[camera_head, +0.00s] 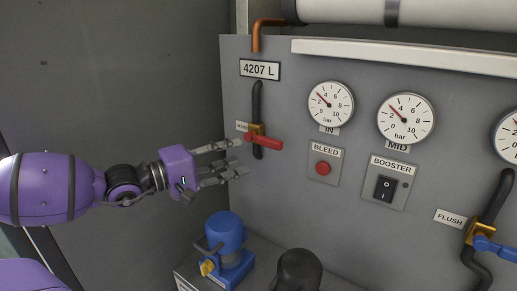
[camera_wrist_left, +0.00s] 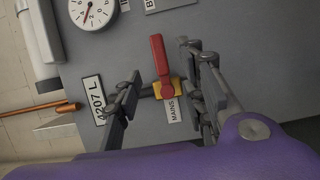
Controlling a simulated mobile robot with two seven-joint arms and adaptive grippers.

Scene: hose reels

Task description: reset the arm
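My left gripper (camera_head: 241,157) comes in from the left in the head view. Its fingers are spread apart in front of the grey panel (camera_head: 295,215), and nothing is held between them. A valve with a red lever (camera_head: 263,140) and a brass body sits on a dark hose just beyond the fingertips. The lever points right and slightly down. In the left wrist view, the red lever (camera_wrist_left: 160,58) shows between the two spread fingers, with a tag reading MAINS beside it. Whether a finger touches the lever is unclear. My right gripper is not in view.
The panel carries several gauges (camera_head: 331,105), a red BLEED button (camera_head: 323,168), a BOOSTER switch (camera_head: 385,189) and a FLUSH valve with a blue lever (camera_head: 497,249). A blue pump-like unit (camera_head: 225,235) and a dark rounded one (camera_head: 298,270) stand below the gripper.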

